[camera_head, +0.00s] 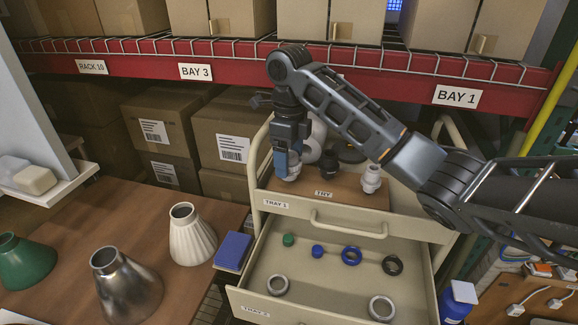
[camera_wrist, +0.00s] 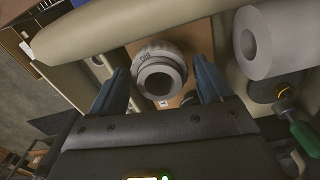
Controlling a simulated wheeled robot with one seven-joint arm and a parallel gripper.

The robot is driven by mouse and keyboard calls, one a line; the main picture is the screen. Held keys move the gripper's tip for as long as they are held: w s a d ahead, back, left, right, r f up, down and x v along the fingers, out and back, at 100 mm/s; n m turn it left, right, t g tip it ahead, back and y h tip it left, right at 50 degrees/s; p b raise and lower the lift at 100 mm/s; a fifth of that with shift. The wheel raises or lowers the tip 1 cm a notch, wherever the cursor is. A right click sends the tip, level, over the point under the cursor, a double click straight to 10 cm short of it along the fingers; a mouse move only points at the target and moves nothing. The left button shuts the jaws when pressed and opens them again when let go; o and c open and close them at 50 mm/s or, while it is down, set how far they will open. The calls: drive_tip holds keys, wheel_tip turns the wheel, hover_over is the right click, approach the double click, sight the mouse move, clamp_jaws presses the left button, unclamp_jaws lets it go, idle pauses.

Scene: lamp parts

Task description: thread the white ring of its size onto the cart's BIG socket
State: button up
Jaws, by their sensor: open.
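My gripper (camera_head: 286,166) is over the left end of the wooden board on the cart's top. Its blue fingers are apart on either side of a white round socket (camera_head: 292,170). In the wrist view my gripper (camera_wrist: 163,88) shows the same socket (camera_wrist: 160,78) between its fingers, with a hollow centre and a lettered collar that seems to read BIG. I cannot tell whether a ring is around it. Another white socket (camera_head: 371,178) stands at the board's right end, a dark one (camera_head: 330,170) between. Two white rings, a left one (camera_head: 278,285) and a right one (camera_head: 382,307), lie in the open drawer.
Lamp shades (camera_head: 190,235) stand on the left table beside a blue block (camera_head: 233,251). A red shelf beam (camera_head: 225,66) crosses behind my arm.

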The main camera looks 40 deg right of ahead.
drive_tip(key=n, duration=0.6)
drive_tip(key=shift+w+r, duration=0.1)
drive_tip(key=n, duration=0.7)
drive_tip(key=c, duration=1)
drive_tip(key=shift+m, duration=0.6)
drive_tip(key=c, duration=0.3)
drive_tip(key=m, duration=0.5)
